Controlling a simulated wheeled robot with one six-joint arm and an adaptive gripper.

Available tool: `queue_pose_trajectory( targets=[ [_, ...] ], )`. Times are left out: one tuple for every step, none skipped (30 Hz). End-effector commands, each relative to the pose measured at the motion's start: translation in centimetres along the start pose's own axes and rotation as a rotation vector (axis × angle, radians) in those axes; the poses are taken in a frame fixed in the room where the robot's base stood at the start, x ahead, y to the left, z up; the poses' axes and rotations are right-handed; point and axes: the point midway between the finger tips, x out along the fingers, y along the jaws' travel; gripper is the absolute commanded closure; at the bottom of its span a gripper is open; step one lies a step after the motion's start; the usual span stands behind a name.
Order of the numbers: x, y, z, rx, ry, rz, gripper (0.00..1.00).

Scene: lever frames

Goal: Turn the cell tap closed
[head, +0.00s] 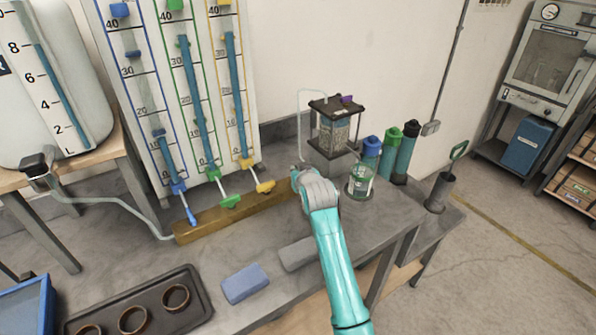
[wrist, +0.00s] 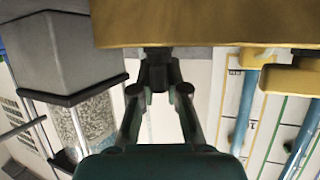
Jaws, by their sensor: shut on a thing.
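A brass bar (head: 215,222) lies along the foot of the gauge board, with blue (head: 190,216), green (head: 230,201) and yellow (head: 264,187) tap levers along it. My gripper (head: 298,172) is at the bar's right end. In the wrist view my gripper (wrist: 158,75) is shut on a small dark part right at the edge of the brass bar (wrist: 200,22); from its place this looks like the cell tap's handle. The fingers mostly hide it, so its turn angle cannot be told. The clear cell with granular filling (head: 334,132) stands behind; it also shows in the wrist view (wrist: 90,122).
A glass beaker (head: 360,182) and blue, green and black-capped bottles (head: 389,150) stand right of my gripper. A blue sponge (head: 245,283), a grey block (head: 298,253) and a dark tray (head: 190,322) with rings lie at the bench front. The floor at right is clear.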

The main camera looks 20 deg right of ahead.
Motion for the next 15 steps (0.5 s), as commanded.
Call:
queue_pose_trajectory(
  targets=[
    [0.0, -0.29, 0.03, 0.012, -0.001, 0.035, 1.0],
    [0.01, -0.29, 0.04, 0.022, -0.001, 0.059, 1.0],
    [0.02, -0.33, 0.04, 0.035, -0.001, 0.091, 1.0],
    [0.02, -0.31, 0.03, 0.045, -0.001, 0.115, 1.0],
    [0.02, -0.3, 0.02, 0.056, -0.001, 0.139, 1.0],
    [0.02, -0.33, 0.0, 0.069, -0.001, 0.171, 1.0],
    [0.02, -0.32, -0.01, 0.079, -0.001, 0.195, 1.0],
    [0.03, -0.3, -0.04, 0.089, -0.001, 0.219, 1.0],
    [0.04, -0.31, -0.04, 0.102, -0.001, 0.252, 1.0],
    [0.04, -0.32, -0.04, 0.112, -0.001, 0.276, 1.0],
    [0.04, -0.29, -0.04, 0.122, 0.0, 0.299, 1.0],
    [0.05, -0.27, 0.01, 0.135, -0.002, 0.331, 1.0],
    [0.06, -0.3, -0.02, 0.144, -0.001, 0.353, 1.0],
    [0.05, -0.29, -0.06, 0.154, -0.001, 0.377, 1.0],
    [0.06, -0.24, -0.06, 0.166, -0.001, 0.407, 1.0]
  ],
)
